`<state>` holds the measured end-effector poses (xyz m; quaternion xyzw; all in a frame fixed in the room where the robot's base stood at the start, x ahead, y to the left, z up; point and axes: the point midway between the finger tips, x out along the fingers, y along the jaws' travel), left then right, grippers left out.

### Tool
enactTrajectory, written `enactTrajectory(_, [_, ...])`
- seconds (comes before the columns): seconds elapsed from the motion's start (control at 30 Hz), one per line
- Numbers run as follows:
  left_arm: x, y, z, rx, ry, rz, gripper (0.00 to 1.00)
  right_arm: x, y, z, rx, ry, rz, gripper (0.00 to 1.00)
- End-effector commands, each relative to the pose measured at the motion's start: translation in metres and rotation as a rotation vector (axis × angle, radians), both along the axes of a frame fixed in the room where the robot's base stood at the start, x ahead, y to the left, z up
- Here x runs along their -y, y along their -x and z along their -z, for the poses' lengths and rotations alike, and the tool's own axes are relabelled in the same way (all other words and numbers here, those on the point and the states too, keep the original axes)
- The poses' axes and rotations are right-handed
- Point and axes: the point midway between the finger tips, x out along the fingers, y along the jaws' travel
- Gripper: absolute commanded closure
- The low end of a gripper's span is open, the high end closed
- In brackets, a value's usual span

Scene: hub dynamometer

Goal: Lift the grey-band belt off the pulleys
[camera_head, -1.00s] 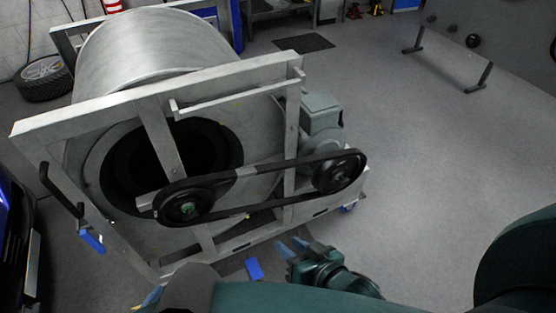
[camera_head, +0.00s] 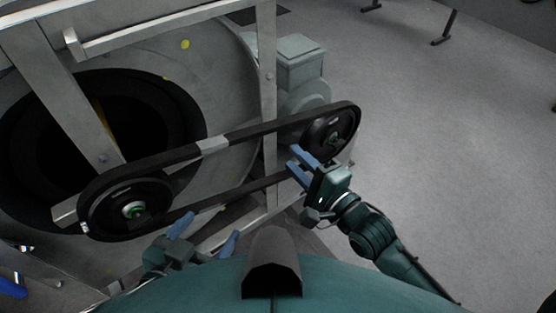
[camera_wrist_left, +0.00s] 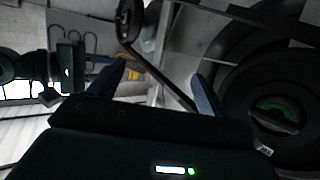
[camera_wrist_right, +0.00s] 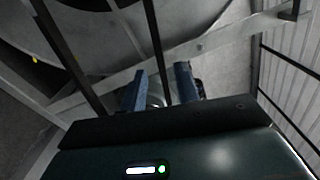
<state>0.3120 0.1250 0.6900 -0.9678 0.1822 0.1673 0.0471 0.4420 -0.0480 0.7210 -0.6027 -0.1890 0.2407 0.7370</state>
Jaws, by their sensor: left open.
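The black belt (camera_head: 262,128) loops around the left pulley (camera_head: 130,208) and the right pulley (camera_head: 332,137). Its grey band (camera_head: 213,145) is on the upper run, between the pulleys. My right gripper (camera_head: 300,165) is open at the lower run, just below and left of the right pulley. In the right wrist view a belt strand (camera_wrist_right: 153,35) passes between its fingers, with gaps showing; contact cannot be told. My left gripper (camera_head: 205,235) is open below the lower run, right of the left pulley. In the left wrist view the lower run (camera_wrist_left: 172,85) shows between its spread fingers.
A pale metal frame (camera_head: 268,75) and a large drum (camera_head: 225,70) stand behind the belt. A grey-green motor (camera_head: 300,62) sits behind the right pulley.

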Motion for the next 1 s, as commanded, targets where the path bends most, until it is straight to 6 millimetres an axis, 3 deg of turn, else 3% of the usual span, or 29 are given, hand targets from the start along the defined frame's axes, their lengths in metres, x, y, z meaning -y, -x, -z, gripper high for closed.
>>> enactTrajectory(0.03, [0.001, 0.0, 0.006, 0.005, -0.003, 0.004, 0.23, 0.0, -0.001, 0.007, -0.004, -0.013, -0.003, 0.69])
enactTrajectory(0.37, [0.003, -0.003, 0.011, 0.041, -0.02, 0.015, 0.23, -0.011, -0.015, 0.008, -0.011, -0.034, -0.007, 0.69])
enactTrajectory(1.0, [0.01, -0.013, 0.009, 0.278, -0.013, 0.038, 0.23, -0.056, -0.077, 0.005, -0.013, -0.034, -0.006, 0.69])
